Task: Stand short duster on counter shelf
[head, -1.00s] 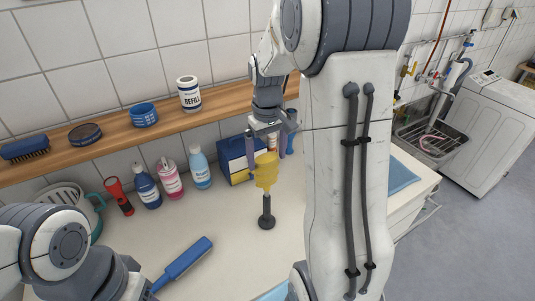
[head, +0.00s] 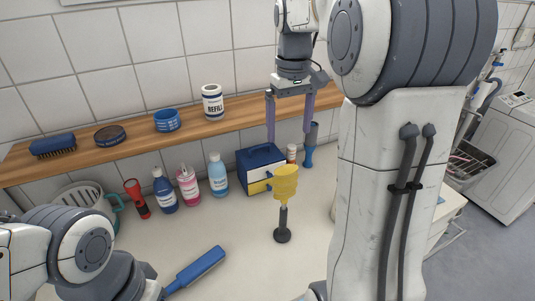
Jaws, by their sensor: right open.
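The short duster (head: 285,184), with a yellow head and a dark handle, stands upright on its round dark foot on the white counter (head: 240,225). My right gripper (head: 289,136) is open and empty above the duster, its two fingers pointing down and apart from the yellow head. A wooden shelf (head: 250,105) runs along the tiled wall behind. My left arm comes in at the lower left; its gripper is not visible.
A blue box (head: 256,163), several bottles, a red flashlight (head: 137,198) and a white colander (head: 82,196) line the counter's back. A blue-handled tool (head: 200,265) lies in front. A brush, tins and a refill tub (head: 213,103) stand on the shelf.

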